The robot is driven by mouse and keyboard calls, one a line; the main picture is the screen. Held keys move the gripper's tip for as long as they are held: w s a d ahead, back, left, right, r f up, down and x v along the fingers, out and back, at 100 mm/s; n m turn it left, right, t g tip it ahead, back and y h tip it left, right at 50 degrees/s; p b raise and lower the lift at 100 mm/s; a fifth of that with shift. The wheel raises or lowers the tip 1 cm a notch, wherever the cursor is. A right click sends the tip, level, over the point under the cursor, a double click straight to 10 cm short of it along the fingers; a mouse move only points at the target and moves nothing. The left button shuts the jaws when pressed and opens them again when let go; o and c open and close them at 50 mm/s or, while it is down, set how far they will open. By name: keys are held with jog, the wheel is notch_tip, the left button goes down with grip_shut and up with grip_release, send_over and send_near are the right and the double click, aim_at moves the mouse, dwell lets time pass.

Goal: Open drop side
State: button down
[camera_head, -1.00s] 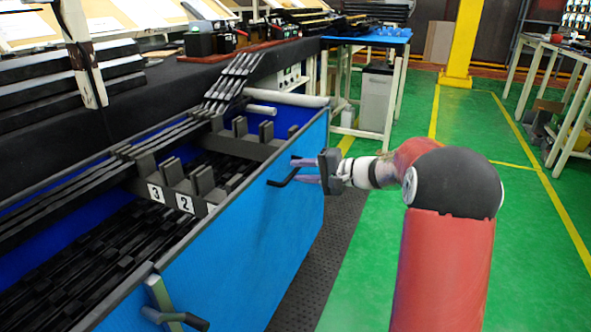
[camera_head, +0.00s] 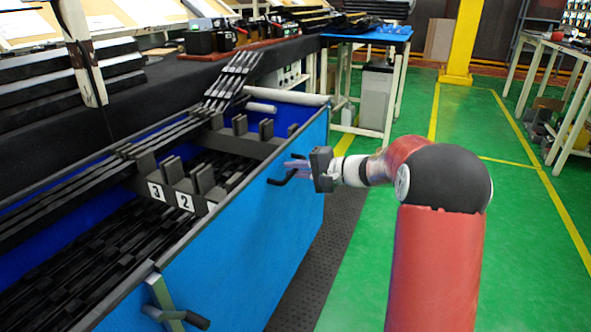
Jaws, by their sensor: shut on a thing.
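The blue drop side (camera_head: 235,240) stands upright as the front wall of the long bin. A black bar handle (camera_head: 279,180) sticks out near its far end. A second dark handle (camera_head: 180,316) sits at the near end, beside a pale upright strip. My gripper (camera_head: 297,170) reaches in from the right and is shut on the far handle, with the dark palm just right of the panel. The fingertips are small in view and partly overlap the handle.
Inside the bin (camera_head: 95,245) lie several black trim strips and dark dividers with number labels. A blue-topped table (camera_head: 367,36) and a yellow post (camera_head: 462,40) stand behind. Green floor (camera_head: 350,280) and a dark mat (camera_head: 325,260) are clear in front of the panel.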

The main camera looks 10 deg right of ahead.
notch_tip(320, 180, down, 14)
jog(key=b, duration=1.3)
jog(key=shift+r, duration=0.25)
jog(key=c, duration=1.6)
grip_release()
jog(key=shift+r, duration=0.15)
jog(key=shift+o, duration=0.2)
jog(key=v, duration=0.8)
jog(key=shift+a, duration=0.1)
